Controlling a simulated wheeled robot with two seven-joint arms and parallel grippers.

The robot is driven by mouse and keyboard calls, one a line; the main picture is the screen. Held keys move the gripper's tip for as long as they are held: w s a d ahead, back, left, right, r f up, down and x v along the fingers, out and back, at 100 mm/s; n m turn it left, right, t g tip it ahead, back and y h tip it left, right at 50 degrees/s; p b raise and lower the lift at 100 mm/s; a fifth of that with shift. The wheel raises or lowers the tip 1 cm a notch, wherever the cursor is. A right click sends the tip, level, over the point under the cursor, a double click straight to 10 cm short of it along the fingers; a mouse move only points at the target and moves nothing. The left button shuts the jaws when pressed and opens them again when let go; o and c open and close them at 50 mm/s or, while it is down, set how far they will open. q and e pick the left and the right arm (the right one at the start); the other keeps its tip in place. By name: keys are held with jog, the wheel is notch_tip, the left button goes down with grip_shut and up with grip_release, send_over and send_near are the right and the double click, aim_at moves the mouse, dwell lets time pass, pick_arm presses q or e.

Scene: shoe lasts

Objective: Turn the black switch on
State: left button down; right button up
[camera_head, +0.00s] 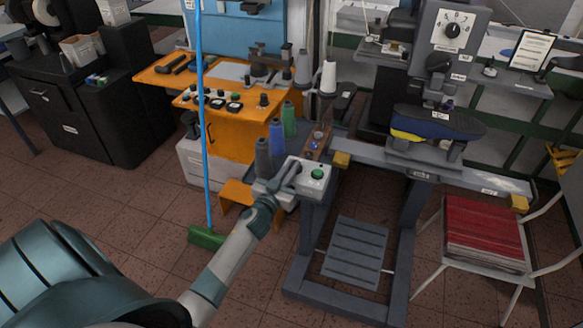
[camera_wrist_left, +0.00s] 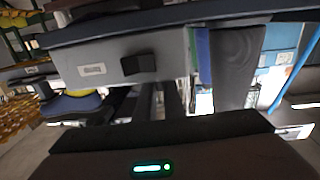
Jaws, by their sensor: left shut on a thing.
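The control box (camera_head: 314,181) with a pale top and a round green button (camera_head: 317,174) stands on the left end of the grey machine frame. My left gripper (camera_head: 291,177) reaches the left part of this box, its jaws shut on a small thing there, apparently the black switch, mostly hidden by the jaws. In the left wrist view, which looks upside down, a grey face (camera_wrist_left: 92,84) carries a white label and a black block (camera_wrist_left: 138,64). The jaw tips do not show there. The switch's setting cannot be read. My right gripper is out of view.
Dark, blue and green spools (camera_head: 276,136) stand close behind and left of the box. A green broom (camera_head: 207,237) with a blue pole stands left of my forearm. A blue-yellow shoe last (camera_head: 432,122) is on the machine. A chair holds a red stack (camera_head: 485,232).

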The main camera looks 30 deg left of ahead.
pick_arm(q)
jog(key=m+h, duration=0.1)
jog(key=h, duration=0.1)
jog(key=shift+a+m+h+p, duration=0.25)
jog(key=shift+m+h+p, duration=0.15)
jog(key=shift+a+m+h, duration=0.15)
jog(key=shift+m+h, duration=0.55)
jog(key=shift+h, duration=0.4)
jog(key=shift+a+m+h+b, duration=0.1)
jog(key=shift+m+h+b, duration=0.25)
jog(key=shift+m+h, duration=0.2)
jog(key=m+h+b, duration=0.1)
jog(key=m+g+h+b, duration=0.1)
jog(key=h, duration=0.1)
jog(key=shift+w+a+f+h, duration=0.1)
jog(key=shift+a+f+h, duration=0.05)
jog(key=shift+f+h, duration=0.1)
jog(key=shift+a+r+m+g+h+b, duration=0.1)
jog(key=shift+r+m+g+h+b, duration=0.1)
jog(key=shift+m+g+h+b, duration=0.7)
jog(key=shift+h+b, duration=0.35)
jog(key=shift+h, duration=0.15)
jog(key=shift+r, duration=0.1)
jog(key=c, duration=1.9)
grip_release()
